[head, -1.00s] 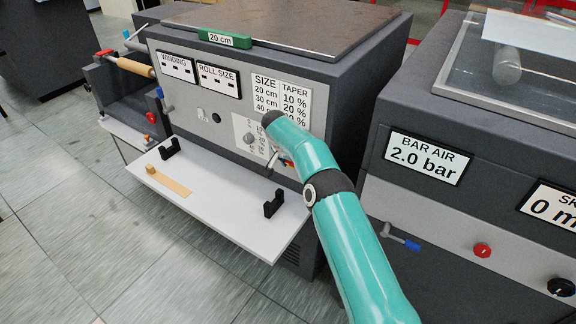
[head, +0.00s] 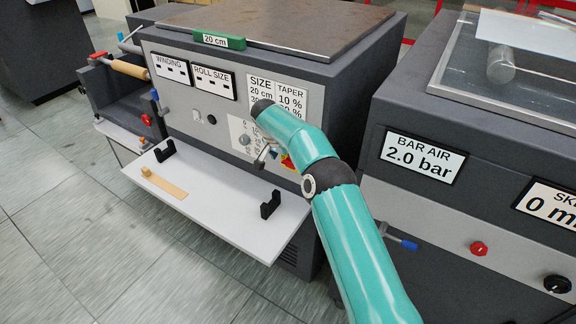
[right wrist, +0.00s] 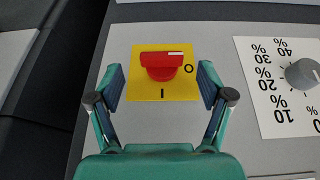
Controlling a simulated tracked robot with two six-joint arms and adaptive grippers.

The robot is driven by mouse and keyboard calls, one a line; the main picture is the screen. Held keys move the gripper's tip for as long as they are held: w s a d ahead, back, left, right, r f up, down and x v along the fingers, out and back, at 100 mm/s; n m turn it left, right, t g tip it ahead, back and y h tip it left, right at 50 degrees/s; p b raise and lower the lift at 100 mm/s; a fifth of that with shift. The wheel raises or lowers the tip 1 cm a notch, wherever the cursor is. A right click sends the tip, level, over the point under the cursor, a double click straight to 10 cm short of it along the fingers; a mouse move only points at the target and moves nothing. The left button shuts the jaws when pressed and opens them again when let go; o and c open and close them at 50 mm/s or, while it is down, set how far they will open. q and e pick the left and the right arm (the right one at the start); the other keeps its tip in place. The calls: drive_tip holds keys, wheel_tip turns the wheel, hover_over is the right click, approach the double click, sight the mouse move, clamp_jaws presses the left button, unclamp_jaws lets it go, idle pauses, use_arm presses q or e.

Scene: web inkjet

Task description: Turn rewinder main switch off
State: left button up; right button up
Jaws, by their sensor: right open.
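The main switch is a red rotary knob (right wrist: 161,64) on a yellow plate (right wrist: 138,90) marked I and O. In the right wrist view its handle lies crosswise, with the white mark at its right end, on the O side. My right gripper (right wrist: 161,80) is open, with one finger on each side of the knob and a gap on both sides. In the head view the yellow and red switch (head: 288,161) is partly hidden by my right arm, and the right gripper (head: 268,156) is beside it at the panel. My left gripper is not in view.
A grey dial (right wrist: 303,73) with a percent scale is right of the switch in the wrist view. A white shelf (head: 215,205) with black holders juts out below the panel. A second machine with a 2.0 bar sign (head: 423,157) stands at right.

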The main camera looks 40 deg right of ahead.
drive_tip(key=v, duration=0.6)
drive_tip(key=shift+a+r, duration=0.3)
drive_tip(key=shift+r, duration=0.05)
drive_tip(key=shift+s+d, duration=0.15)
